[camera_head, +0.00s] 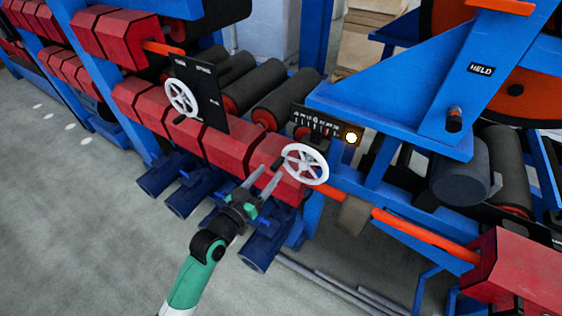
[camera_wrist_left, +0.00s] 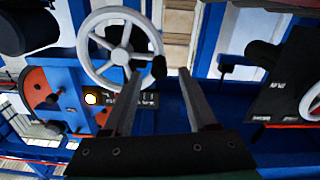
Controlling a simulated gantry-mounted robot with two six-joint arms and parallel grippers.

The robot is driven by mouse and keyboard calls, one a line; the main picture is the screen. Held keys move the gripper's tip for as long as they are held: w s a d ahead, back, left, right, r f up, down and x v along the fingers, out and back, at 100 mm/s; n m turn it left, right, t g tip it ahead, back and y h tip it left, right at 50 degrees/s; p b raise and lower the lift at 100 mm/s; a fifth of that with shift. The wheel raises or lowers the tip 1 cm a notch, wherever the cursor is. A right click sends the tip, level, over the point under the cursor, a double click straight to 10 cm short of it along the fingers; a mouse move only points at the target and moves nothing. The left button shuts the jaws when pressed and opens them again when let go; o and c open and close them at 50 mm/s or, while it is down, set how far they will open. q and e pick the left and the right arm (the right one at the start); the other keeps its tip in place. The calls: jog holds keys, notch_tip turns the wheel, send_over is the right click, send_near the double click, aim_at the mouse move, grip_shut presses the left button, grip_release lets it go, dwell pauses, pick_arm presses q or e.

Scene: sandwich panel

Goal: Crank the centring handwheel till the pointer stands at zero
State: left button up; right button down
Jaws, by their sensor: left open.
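The white spoked handwheel (camera_head: 305,164) stands in front of the red roller housings, under a black scale plate (camera_head: 318,122) with white marks. Its dark crank knob (camera_head: 279,163) is on the wheel's left side. My left gripper (camera_head: 268,171) is open, its fingertips close to the knob. In the left wrist view the handwheel (camera_wrist_left: 122,55) fills the upper left, and the knob (camera_wrist_left: 159,67) appears between the two fingertips (camera_wrist_left: 160,73). I cannot tell whether they touch it. The pointer's reading is too small to make out. My right gripper is not in view.
A second white handwheel (camera_head: 181,98) on a black panel (camera_head: 208,95) stands to the left. Blue motors (camera_head: 262,246) sit below, and a blue frame (camera_head: 400,95) rises on the right. Grey floor at the lower left is clear.

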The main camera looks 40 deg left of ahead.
aim_at(281, 159)
pick_arm(q)
jog(key=b+x, duration=0.1)
jog(key=x, duration=0.6)
jog(key=shift+w+d, duration=0.1)
jog(key=shift+w, duration=0.05)
grip_shut()
jog(key=shift+r, duration=0.1)
dwell(1.0)
